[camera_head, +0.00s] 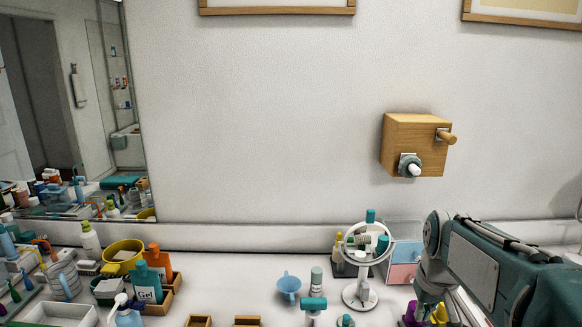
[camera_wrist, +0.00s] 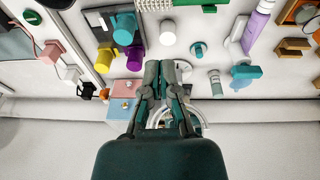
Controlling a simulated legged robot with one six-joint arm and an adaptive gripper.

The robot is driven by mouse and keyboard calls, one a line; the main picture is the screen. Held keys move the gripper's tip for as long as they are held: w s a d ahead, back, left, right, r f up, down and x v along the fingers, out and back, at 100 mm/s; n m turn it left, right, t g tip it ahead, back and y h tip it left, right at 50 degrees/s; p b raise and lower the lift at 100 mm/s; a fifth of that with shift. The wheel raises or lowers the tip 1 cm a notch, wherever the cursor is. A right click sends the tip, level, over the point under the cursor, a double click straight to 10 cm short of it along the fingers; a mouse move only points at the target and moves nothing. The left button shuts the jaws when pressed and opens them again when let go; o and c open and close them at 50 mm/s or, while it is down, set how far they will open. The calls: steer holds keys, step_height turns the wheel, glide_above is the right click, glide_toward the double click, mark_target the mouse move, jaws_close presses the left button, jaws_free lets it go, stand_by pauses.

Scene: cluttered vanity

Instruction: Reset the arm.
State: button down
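My gripper (camera_wrist: 161,70) is in the middle of the wrist view. Its two dark fingertips are together, with nothing visible held between them. It hangs over the white counter, in front of the round mirror (camera_wrist: 188,118), which is partly hidden behind the fingers. In the head view my teal and grey arm fills the lower right corner. There the fingertips cannot be made out. The round mirror also shows in the head view (camera_head: 345,258), just left of my arm.
A pink and blue drawer box (camera_head: 404,252) stands beside my arm. Purple (camera_wrist: 134,59) and yellow (camera_wrist: 104,60) items are close to my gripper. A wooden box with pegs (camera_head: 413,145) is on the wall. A blue cup (camera_head: 289,286) stands left of the mirror. The upper wall is mostly clear.

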steer(key=s+a+t, duration=0.1)
steer(key=s+a, duration=0.3)
steer(key=s, duration=0.3)
steer(key=s+a+t, duration=0.2)
steer(key=s+a, duration=0.2)
steer(key=s, duration=0.4)
steer(key=shift+s+a+r+t, duration=0.15)
steer(key=shift+s+a+t, duration=0.05)
steer(key=shift+a+t, duration=0.15)
